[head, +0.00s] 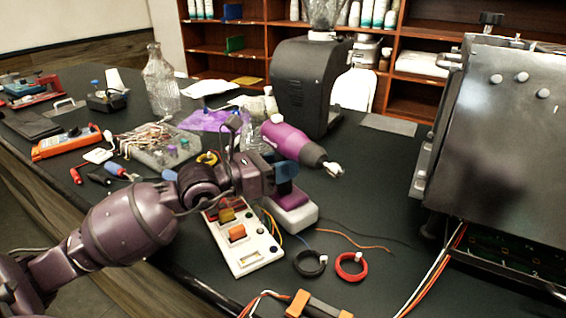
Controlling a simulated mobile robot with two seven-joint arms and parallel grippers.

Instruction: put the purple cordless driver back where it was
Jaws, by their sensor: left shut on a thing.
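The purple cordless driver (287,139) is in the middle of the head view. Its dark chuck and pale tip point to the lower right. Its purple and white battery base (296,212) is low, close to the black bench top; I cannot tell whether it touches. My left gripper (285,174) is shut on the driver's handle, between body and base, and hides most of the handle. My right gripper is not in view.
A white switch panel (246,252) lies just left of the base. Black (310,264) and red (351,267) wire rings lie in front. A black grinder (303,85) stands behind and an opened metal brewer (500,130) at right. The bench right of the driver is mostly clear.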

